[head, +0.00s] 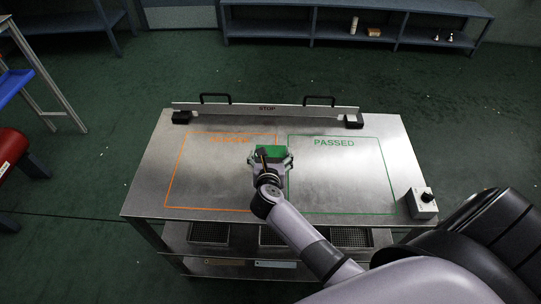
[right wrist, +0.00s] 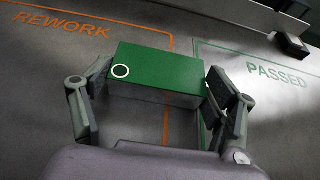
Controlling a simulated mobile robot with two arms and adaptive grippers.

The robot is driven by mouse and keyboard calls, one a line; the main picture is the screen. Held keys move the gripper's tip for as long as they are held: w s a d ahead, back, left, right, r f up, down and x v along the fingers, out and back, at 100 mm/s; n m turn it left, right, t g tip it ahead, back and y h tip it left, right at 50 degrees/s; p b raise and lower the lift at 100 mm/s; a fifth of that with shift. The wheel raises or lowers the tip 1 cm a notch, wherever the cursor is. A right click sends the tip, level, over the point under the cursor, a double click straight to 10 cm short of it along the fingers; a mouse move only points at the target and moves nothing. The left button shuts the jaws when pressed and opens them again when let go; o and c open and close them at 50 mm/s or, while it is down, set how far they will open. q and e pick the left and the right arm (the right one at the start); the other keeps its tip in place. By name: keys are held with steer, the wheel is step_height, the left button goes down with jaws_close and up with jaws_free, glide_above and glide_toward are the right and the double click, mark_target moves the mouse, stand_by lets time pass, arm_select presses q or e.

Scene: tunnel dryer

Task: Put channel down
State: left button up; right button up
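The channel appears to be the green block with a white ring on its top, seen in the right wrist view (right wrist: 165,70) and in the head view (head: 270,150). My right gripper (right wrist: 158,88) has one finger at each end of the block, and both pads look pressed against it. In the head view my right gripper (head: 270,160) is over the middle of the metal table (head: 283,205), around the gap between the orange REWORK outline (head: 168,185) and the green PASSED outline (head: 340,213). How high the block is above the table is unclear. My left gripper is not in view.
A long STOP bar (head: 265,108) with two black handles lies along the table's back edge. A small box with a black knob (head: 422,203) stands at the right edge. Both outlined areas look empty. Shelves (head: 345,25) stand behind; a red object (head: 10,150) is at far left.

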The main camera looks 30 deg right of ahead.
steer(key=o, duration=0.4)
steer(key=shift+r, duration=0.25)
steer(key=v, duration=1)
steer(key=shift+s+a, duration=0.25)
steer(key=shift+s, duration=0.15)
steer(key=shift+s+a+r, duration=0.25)
steer(key=shift+s, duration=0.2)
